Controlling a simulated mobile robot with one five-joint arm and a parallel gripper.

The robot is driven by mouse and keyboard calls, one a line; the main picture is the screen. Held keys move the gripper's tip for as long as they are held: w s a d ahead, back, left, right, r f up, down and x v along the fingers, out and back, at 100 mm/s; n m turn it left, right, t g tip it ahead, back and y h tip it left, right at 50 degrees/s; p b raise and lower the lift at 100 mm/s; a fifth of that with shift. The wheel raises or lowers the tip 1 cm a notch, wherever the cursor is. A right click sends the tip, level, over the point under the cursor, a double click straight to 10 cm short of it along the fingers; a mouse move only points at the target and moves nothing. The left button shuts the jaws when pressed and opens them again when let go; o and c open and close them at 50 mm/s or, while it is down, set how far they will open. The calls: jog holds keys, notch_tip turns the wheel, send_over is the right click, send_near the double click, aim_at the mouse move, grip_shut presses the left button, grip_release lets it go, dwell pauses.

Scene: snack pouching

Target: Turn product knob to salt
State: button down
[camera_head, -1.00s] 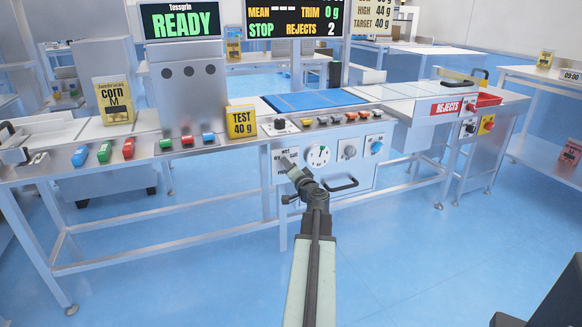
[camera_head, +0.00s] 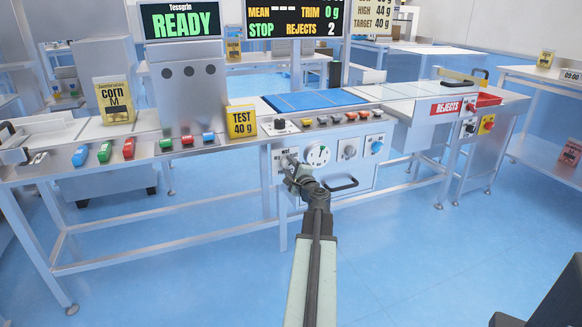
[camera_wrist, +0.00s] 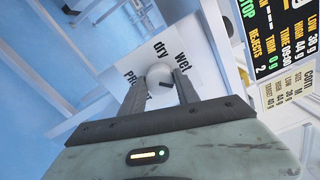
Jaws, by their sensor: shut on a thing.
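My gripper (camera_wrist: 160,88) is shut on a round pale knob (camera_wrist: 160,72) in the wrist view, with one finger on either side of it. The knob has a short dark mark on its face. The white panel around it (camera_wrist: 190,75) bears the words "dry" and "wet" and a partly hidden word starting "PR"; I see no "salt" label. In the head view my gripper (camera_head: 291,172) is at the left end of the white control panel (camera_head: 332,182), beside the dial (camera_head: 318,155), and mostly covers the knob.
A grey knob (camera_head: 349,152) and a blue knob (camera_head: 376,146) sit right of the dial. A bar handle (camera_head: 342,186) is below my gripper's right. Several coloured buttons line the ledge above. A yellow TEST 40 g box (camera_head: 241,121) stands up left.

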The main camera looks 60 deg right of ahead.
jog(key=shift+s+d+m, duration=0.1)
jog(key=shift+s+m, duration=0.05)
jog(key=shift+m, duration=1.35)
jog(key=c, duration=0.9)
grip_release()
jog(key=v, duration=0.7)
jog(key=shift+s+a, duration=0.25)
jog(key=shift+a, duration=0.05)
